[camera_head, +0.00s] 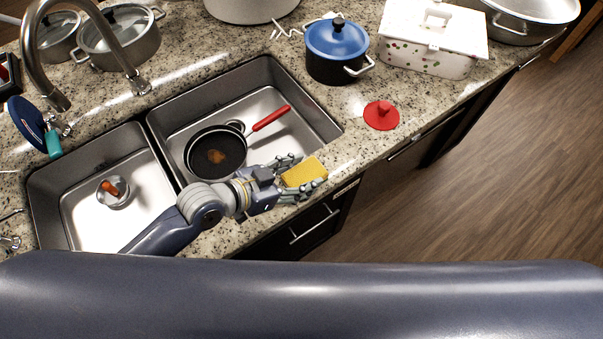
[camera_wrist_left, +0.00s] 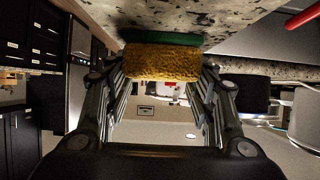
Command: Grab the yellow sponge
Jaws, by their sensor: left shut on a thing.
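The yellow sponge (camera_head: 304,171) is at the front edge of the counter, right of the sink, in the head view. My left gripper (camera_head: 296,178) is shut on it, with fingers on both sides. In the left wrist view the sponge (camera_wrist_left: 161,62) sits between the two fingertips (camera_wrist_left: 160,72), with a green layer on its far side next to the granite. I cannot tell whether the sponge still touches the counter. My right gripper is not in view.
A black pan (camera_head: 216,152) with a red handle lies in the right sink basin (camera_head: 290,108). A red lid (camera_head: 381,115), a blue-lidded pot (camera_head: 337,65) and a white box (camera_head: 432,40) stand on the counter to the right. A tap (camera_head: 85,10) arches over the sink.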

